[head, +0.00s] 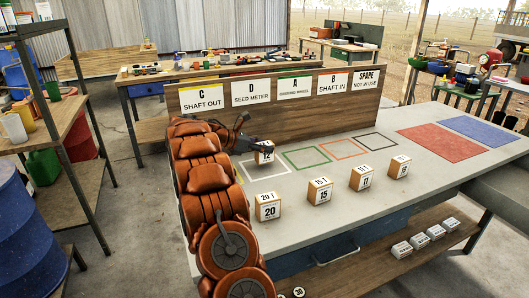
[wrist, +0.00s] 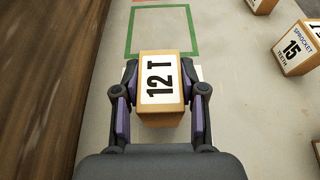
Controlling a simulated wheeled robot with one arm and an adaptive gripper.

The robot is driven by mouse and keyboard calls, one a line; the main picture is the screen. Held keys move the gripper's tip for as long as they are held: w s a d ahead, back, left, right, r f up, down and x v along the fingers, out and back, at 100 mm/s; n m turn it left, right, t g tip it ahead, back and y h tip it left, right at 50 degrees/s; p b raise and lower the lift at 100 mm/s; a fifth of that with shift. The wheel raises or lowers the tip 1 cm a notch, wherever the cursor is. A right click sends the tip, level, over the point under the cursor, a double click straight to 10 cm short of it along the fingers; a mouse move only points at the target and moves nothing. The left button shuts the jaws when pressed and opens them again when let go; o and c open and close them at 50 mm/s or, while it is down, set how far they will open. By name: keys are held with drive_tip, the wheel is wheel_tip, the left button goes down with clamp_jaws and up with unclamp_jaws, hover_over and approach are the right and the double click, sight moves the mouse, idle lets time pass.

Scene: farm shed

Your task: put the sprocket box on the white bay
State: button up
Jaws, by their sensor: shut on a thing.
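My gripper (head: 262,148) is shut on a sprocket box (head: 265,155), a light wooden-coloured box with a white label. In the wrist view the held box (wrist: 160,85) reads "12 T" and sits upright between both fingers. The white bay (head: 268,172) is a white outline on the bench, below the "D SEED METER" sign. The box is over the far part of this bay. Bits of white outline show beside the fingers in the wrist view (wrist: 198,72). I cannot tell whether the box touches the bench.
Boxes marked 20 T (head: 268,207), 15 T (head: 319,191) and two more stand along the bench front. The green bay (head: 307,157), red bay (head: 343,149) and black bay (head: 378,141) are empty. A wooden sign board (head: 290,121) rises behind the bays.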

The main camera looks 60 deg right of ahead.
drive_tip(key=shift+f, duration=1.2)
drive_tip(key=o, duration=1.2)
drive_tip(key=shift+f, duration=0.1)
drive_tip(key=v, duration=1.2)
